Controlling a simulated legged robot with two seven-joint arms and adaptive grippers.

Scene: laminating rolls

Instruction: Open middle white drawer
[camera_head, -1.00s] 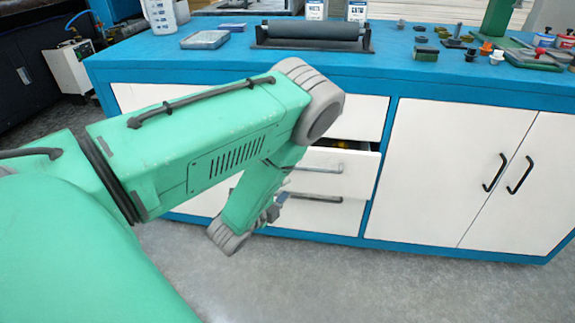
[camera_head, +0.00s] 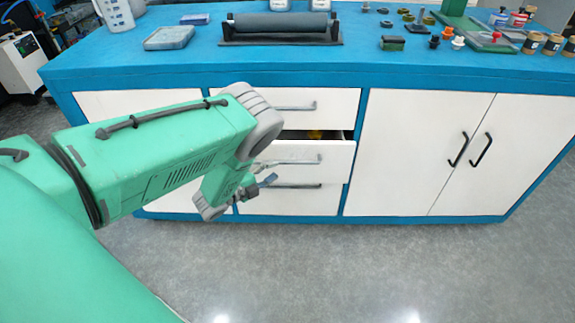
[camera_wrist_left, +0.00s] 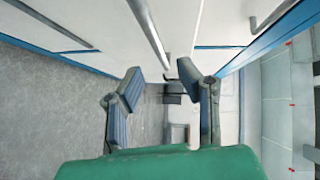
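The middle white drawer (camera_head: 325,158) stands partly pulled out in the head view, with a dark gap above its front and something yellow inside. Its grey bar handle (camera_head: 300,160) runs across the front. My left gripper (camera_head: 268,182) is just below and left of this handle, in front of the drawers. In the left wrist view, the two fingers of my left gripper (camera_wrist_left: 160,72) are spread apart and empty. A bar handle (camera_wrist_left: 148,32) lies just ahead of the fingertips, its near end close to the space between them. My right gripper is out of view.
The top drawer (camera_head: 335,100) is shut, and a lower drawer (camera_head: 320,202) sits beneath. White double doors (camera_head: 410,150) with black handles are to the right. The blue worktop (camera_head: 180,65) carries a roller, a tray and small parts. The grey floor (camera_head: 350,265) in front is clear.

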